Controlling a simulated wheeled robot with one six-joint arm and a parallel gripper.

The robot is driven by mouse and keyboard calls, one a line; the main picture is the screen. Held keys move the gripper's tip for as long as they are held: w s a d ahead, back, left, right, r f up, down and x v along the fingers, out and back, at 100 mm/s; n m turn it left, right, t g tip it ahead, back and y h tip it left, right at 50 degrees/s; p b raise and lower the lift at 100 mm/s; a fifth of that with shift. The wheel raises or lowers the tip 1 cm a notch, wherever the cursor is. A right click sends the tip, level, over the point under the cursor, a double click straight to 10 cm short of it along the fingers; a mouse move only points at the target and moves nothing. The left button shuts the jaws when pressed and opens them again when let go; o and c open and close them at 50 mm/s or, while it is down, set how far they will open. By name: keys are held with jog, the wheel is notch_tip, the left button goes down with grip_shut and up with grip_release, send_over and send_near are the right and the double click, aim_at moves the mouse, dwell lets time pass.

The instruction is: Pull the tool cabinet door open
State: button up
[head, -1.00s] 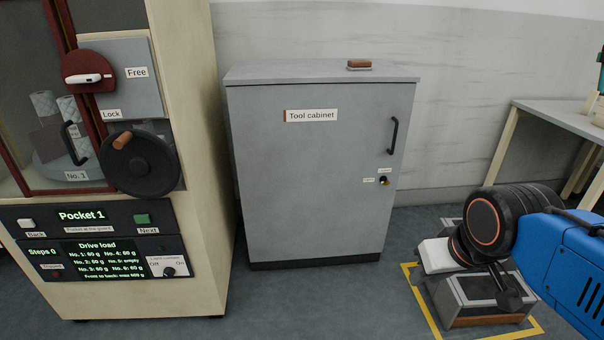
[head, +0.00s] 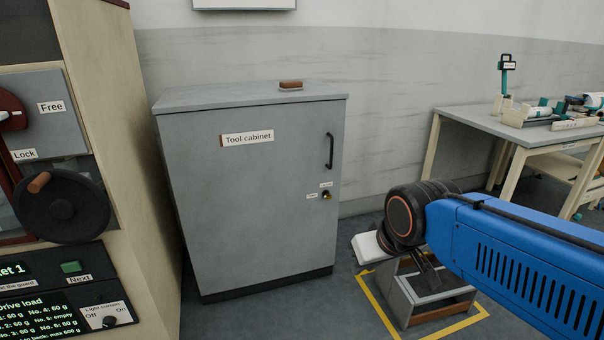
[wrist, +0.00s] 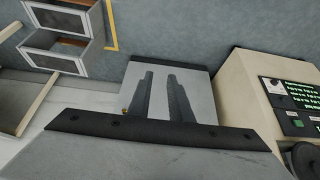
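The grey tool cabinet (head: 250,210) stands against the wall in the head view, its door shut flush. A dark vertical handle (head: 330,151) is at the door's upper right. A small brass-coloured lock (head: 326,195) with two small labels sits below it; their text is too small to read. In the wrist view, which is upside down, the door (wrist: 198,85) lies beyond my gripper (wrist: 160,74), with the lock (wrist: 125,110) at its left edge. The two dark fingers are apart with nothing between them.
A brown-topped block (head: 291,85) lies on the cabinet. The control machine (head: 125,180) stands close at left. Grey boxes (head: 425,300) stand inside yellow floor tape (head: 375,305) at right. A workbench (head: 470,122) with tools stands behind. Floor before the cabinet is clear.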

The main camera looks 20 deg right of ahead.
jog(key=w+d+r+m+t+h, duration=0.1)
jog(key=w+d+t, duration=0.2)
jog(key=w, duration=1)
jog(key=w+d+r+t, duration=0.1)
jog(key=w+d+t, duration=0.2)
jog(key=w, duration=1)
jog(key=m+t+h, duration=0.1)
jog(key=t+h, duration=0.1)
jog(key=t, duration=0.4)
send_near(332, 149)
jog(key=w, duration=0.3)
jog(key=w+d, duration=0.1)
jog(key=w, duration=0.3)
jog(key=w+d, duration=0.1)
jog(key=w, duration=0.2)
jog(key=shift+w, duration=0.2)
grip_shut()
